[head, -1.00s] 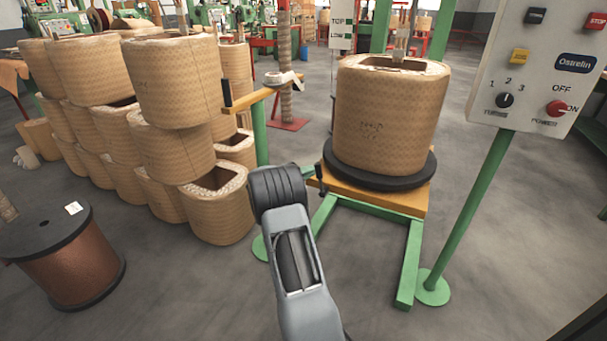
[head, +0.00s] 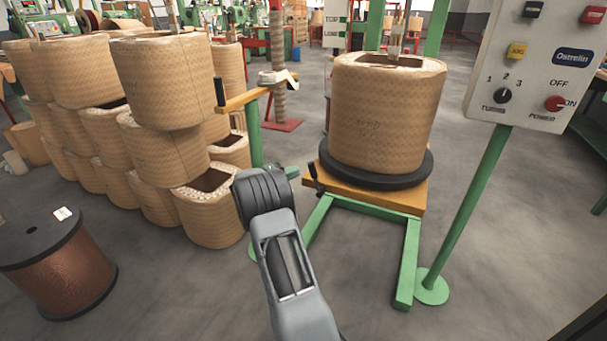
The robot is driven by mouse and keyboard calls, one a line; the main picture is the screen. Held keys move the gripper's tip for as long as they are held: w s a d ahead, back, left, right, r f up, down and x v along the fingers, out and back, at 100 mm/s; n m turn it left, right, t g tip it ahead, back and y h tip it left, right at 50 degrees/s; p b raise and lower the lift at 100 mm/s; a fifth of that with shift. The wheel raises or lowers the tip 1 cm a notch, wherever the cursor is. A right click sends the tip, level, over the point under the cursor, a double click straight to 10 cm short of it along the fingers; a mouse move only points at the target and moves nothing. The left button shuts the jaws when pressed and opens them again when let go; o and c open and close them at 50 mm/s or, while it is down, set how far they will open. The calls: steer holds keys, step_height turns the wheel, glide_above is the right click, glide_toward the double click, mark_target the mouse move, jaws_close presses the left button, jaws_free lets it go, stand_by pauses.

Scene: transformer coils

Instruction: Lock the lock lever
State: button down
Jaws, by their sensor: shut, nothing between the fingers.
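A short black lever (head: 314,178) stands at the left edge of the yellow platform under the wound coil. I take it for the lock lever, though another black handle (head: 219,92) stands on the yellow arm farther left. My arm reaches up from the bottom middle. A small part of my gripper (head: 290,172) shows just past the dark wrist, a little left of the lever and apart from it in the picture. The gripper is shut and holds nothing. Its fingers are mostly hidden behind the wrist.
The coil (head: 382,115) sits on a black disc (head: 375,172) over a green stand (head: 412,265). A control panel (head: 535,75) stands on a green post at right. Stacked coils (head: 165,65) fill the left, with a copper spool (head: 65,270) below. Floor between is clear.

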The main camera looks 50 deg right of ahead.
steer(key=p+v, duration=0.2)
steer(key=v, duration=0.7)
steer(key=shift+a, duration=0.4)
steer(key=shift+f, duration=0.15)
steer(key=s+a+r+t+y+p, duration=0.2)
steer(key=s+a+r+y+p, duration=0.4)
steer(key=a+r+p, duration=0.3)
steer(key=s+a+r+n+t+y+p, duration=0.1)
steer(key=s+a+r+t+y+p, duration=0.2)
steer(key=r+p, duration=1.1)
steer(key=s+a+r+n+t+y+p, duration=0.1)
steer(key=s+a+r+t+y+p, duration=0.2)
steer(key=s+a+r+y+p, duration=0.6)
steer(key=s+a+r+p, duration=0.2)
steer(key=s+a+r, duration=0.2)
steer(key=a+r, duration=0.3)
steer(key=shift+s+a+r, duration=0.2)
steer(key=shift+s+a, duration=0.2)
steer(key=shift+d, duration=0.15)
